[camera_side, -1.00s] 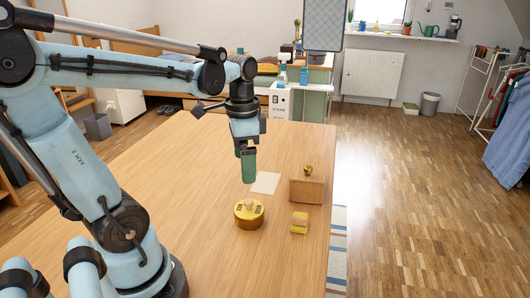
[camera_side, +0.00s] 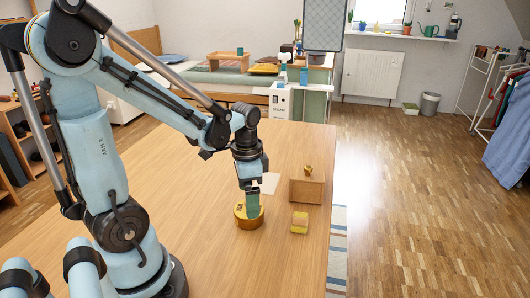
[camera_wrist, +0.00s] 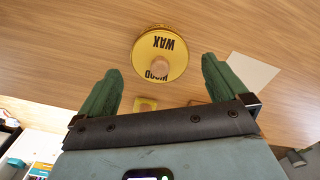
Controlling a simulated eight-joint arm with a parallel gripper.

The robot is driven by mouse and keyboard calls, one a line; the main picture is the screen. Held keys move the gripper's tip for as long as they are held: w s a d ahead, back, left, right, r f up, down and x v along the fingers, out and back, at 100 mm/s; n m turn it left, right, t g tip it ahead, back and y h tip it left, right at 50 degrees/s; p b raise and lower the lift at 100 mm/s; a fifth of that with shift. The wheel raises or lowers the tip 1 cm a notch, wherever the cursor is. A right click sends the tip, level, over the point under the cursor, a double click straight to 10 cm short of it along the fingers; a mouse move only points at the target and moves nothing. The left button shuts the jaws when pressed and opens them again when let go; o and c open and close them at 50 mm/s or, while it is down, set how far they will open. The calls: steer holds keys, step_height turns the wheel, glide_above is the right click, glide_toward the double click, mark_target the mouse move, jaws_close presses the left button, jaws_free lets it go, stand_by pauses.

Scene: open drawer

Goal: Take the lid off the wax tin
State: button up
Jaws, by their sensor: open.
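The wax tin (camera_side: 240,222) is a round gold tin standing on the wooden table. Its yellow lid (camera_wrist: 172,78) sits on top, with the word "WAX" and a pale wooden knob (camera_wrist: 160,66) in the middle. My gripper (camera_side: 252,214) is directly above the tin, pointing down, with its green fingers low over the lid. In the wrist view my gripper (camera_wrist: 160,66) is open and empty, its fingers apart on either side of the knob. The fingers hide the knob in the side view. I cannot tell whether the fingertips touch the lid.
A yellow block with a wooden top (camera_side: 300,222) lies right of the tin. Behind it stands a brown wooden box (camera_side: 307,190) with a small knobbed object (camera_side: 308,170) on top. A sheet of paper (camera_side: 270,183) lies behind the tin. The table's left part (camera_side: 190,200) is clear.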

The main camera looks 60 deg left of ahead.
steer(key=shift+f, duration=1.1)
steer(key=c, duration=0.9)
steer(key=shift+r, duration=0.15)
